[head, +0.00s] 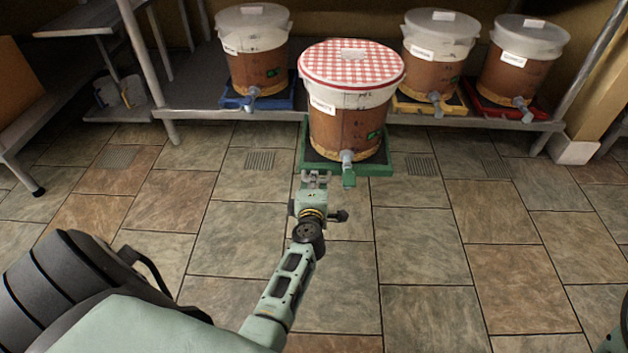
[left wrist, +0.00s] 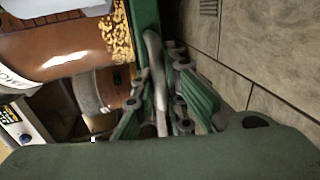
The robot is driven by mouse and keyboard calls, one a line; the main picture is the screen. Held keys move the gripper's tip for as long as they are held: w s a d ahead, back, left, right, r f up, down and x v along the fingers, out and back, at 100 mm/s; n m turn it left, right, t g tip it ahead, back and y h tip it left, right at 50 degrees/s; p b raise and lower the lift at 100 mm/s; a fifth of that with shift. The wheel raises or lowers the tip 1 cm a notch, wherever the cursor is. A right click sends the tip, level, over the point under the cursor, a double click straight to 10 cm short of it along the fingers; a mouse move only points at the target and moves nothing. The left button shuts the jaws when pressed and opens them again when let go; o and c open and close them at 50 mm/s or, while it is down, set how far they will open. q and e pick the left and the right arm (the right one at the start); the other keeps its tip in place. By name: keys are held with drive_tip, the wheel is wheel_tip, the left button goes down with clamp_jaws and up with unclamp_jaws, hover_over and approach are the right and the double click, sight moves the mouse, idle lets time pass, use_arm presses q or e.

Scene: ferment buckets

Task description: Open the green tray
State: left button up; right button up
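The green tray (head: 380,170) carries a brown bucket with a red-and-white checked lid (head: 352,62). It stands forward of the shelf, and a green tab (head: 349,180) juts from its front below the spigot. My left gripper (head: 315,178) is at the tray's front edge, left of the spigot. In the left wrist view, the tray's green edge (left wrist: 146,25) runs down toward my left gripper (left wrist: 161,100). A grey curved bar (left wrist: 153,55) lies between its spread fingers, with some gap showing. Contact is unclear. My right gripper is out of view.
Other buckets stand behind on a blue tray (head: 230,101), a yellow tray (head: 455,106) and a red tray (head: 480,103) on a low metal shelf (head: 190,113). Shelf legs stand at both sides. The tiled floor in front is clear.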

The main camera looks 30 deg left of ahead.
sight(315, 166)
use_arm(q)
clamp_jaws()
drive_tip(key=shift+w, duration=0.1)
drive_tip(key=x, duration=0.2)
drive_tip(key=r+x, duration=0.1)
drive_tip(key=x, duration=0.1)
drive_tip(key=shift+w+a+f, duration=0.15)
drive_tip(key=shift+w+a, duration=0.05)
drive_tip(key=shift+w, duration=0.05)
drive_tip(key=shift+w+a, duration=0.1)
drive_tip(key=shift+w, duration=0.05)
drive_tip(key=shift+o, duration=2.1)
unclamp_jaws()
drive_tip(key=shift+o, duration=0.8)
